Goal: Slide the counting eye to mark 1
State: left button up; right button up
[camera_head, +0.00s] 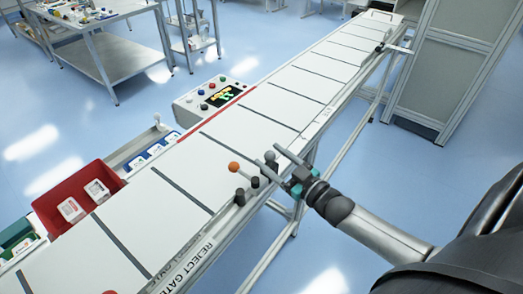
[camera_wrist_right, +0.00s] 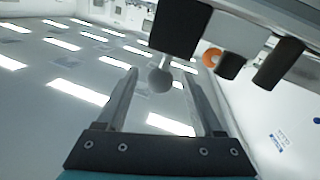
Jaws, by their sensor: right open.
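My right gripper (camera_head: 268,156) is open at the near rail of the conveyor, and its fingers also show in the wrist view (camera_wrist_right: 160,76). A grey ball knob (camera_head: 271,156) is between or just beyond the fingertips; in the wrist view the knob (camera_wrist_right: 160,80) hangs from a black block (camera_wrist_right: 180,27) and appears between the fingers, with gaps on both sides. An orange ball (camera_head: 234,167) stands on a stem left of it, beside small black posts (camera_head: 240,196). I cannot tell which of these fittings is the counting eye. Mark 1 is not readable. My left gripper is not in view.
The white conveyor (camera_head: 265,105) with dark dividers runs diagonally. A control box (camera_head: 213,99) stands at its far side. A red bin (camera_head: 75,200) with white packs is at the left. A grey cabinet (camera_head: 450,70) stands at the back right.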

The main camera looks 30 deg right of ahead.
jog(key=shift+w+a, duration=0.25)
jog(key=shift+w, duration=0.8)
jog(key=shift+w+a, duration=0.2)
jog(key=shift+w, duration=0.85)
grip_shut()
